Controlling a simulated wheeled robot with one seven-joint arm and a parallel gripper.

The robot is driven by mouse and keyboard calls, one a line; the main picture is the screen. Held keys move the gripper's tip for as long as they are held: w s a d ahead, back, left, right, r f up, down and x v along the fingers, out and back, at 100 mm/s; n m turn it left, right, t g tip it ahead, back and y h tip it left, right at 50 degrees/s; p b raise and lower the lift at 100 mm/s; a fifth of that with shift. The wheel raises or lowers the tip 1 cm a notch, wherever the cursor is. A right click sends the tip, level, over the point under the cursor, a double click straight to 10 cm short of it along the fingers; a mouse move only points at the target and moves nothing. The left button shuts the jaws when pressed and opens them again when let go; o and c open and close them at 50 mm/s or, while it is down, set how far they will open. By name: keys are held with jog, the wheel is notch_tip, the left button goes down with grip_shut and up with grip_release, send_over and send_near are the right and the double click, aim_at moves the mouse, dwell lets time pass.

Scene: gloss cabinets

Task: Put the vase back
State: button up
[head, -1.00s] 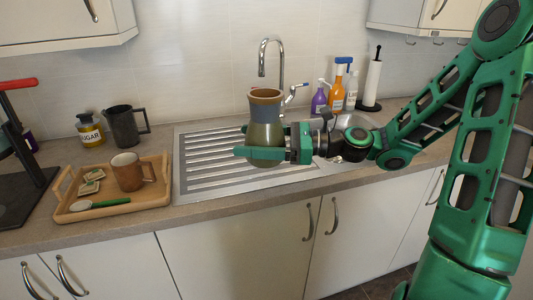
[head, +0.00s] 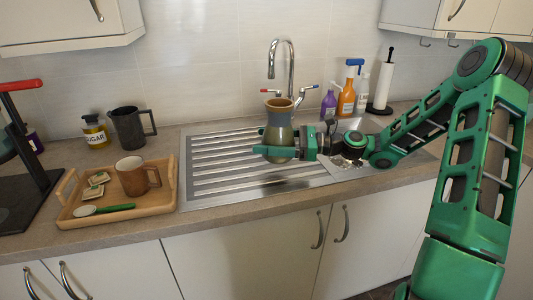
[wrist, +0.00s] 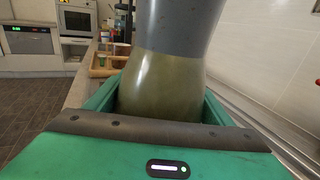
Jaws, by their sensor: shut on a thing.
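The vase (head: 278,133) has an olive-green belly, a grey-blue neck and a brownish rim. It is upright in the head view, in front of the tap and over the drainboard of the sink. My gripper (head: 279,150) is shut on its belly, with the green fingers along its sides. In the wrist view the vase (wrist: 165,85) fills the middle between the fingers, and its top and base are out of frame. The head view shows a dark reflection on the steel below it. I cannot tell whether its base touches the metal.
The steel drainboard (head: 217,163) has bare room left of the vase. The tap (head: 291,72), bottles (head: 346,98) and paper roll (head: 382,82) stand behind.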

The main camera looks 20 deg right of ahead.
jog(key=shift+w+d+f, duration=0.2)
jog(key=shift+w+f, duration=0.1)
jog(key=shift+w, duration=0.15)
jog(key=shift+f, duration=1.95)
jog(key=shift+f, duration=0.1)
jog(key=o, duration=1.7)
jog(key=v, duration=1.2)
